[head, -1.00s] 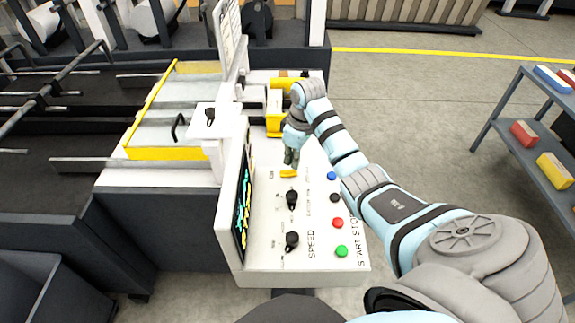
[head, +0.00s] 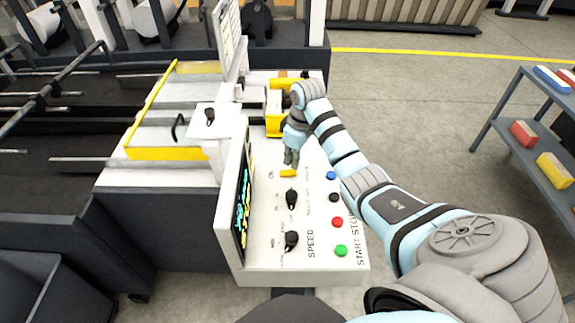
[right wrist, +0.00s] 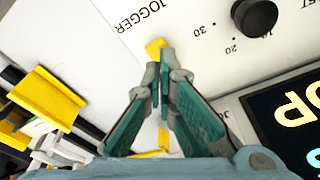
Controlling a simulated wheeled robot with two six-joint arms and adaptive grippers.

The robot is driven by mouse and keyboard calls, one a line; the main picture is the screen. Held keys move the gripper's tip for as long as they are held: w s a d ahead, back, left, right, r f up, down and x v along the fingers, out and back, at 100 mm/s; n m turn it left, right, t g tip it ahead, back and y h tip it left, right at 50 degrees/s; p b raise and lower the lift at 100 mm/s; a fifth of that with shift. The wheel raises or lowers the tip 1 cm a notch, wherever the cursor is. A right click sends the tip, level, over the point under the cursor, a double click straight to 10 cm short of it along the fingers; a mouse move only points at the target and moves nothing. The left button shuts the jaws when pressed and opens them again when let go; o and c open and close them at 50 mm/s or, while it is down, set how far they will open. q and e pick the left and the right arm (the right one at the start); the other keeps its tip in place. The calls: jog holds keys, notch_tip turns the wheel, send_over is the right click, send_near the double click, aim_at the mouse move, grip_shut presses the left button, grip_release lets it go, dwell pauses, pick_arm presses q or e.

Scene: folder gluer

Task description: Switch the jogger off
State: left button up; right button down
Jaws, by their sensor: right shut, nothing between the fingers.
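The jogger switch, a small yellow lever (head: 288,173), sits on the white control panel (head: 270,262) above the black knobs. In the right wrist view the yellow lever (right wrist: 155,48) shows beside the printed word JOGGER. My right gripper (head: 291,160) is shut and empty, pointing down at the panel just behind the lever. In the wrist view its closed fingertips (right wrist: 163,62) overlap the lower end of the lever, and I cannot tell whether they touch it. My left gripper is not in view.
Two black knobs (head: 291,240) and blue, black, red and green buttons (head: 341,250) lie nearer on the panel. A dark screen (head: 243,215) borders its left side. Yellow machine parts (head: 274,112) stand behind the gripper. A shelf with coloured boxes (head: 553,170) is at the right.

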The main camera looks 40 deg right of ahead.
aim_at(293, 172)
jog(key=shift+f+b, duration=0.4)
jog(key=shift+f, duration=1)
dwell(0.4)
jog(key=shift+r, duration=0.1)
notch_tip(293, 172, up, 3)
jog(key=shift+f+p, duration=0.1)
jog(key=shift+p, duration=0.9)
jog(key=shift+r, duration=2.05)
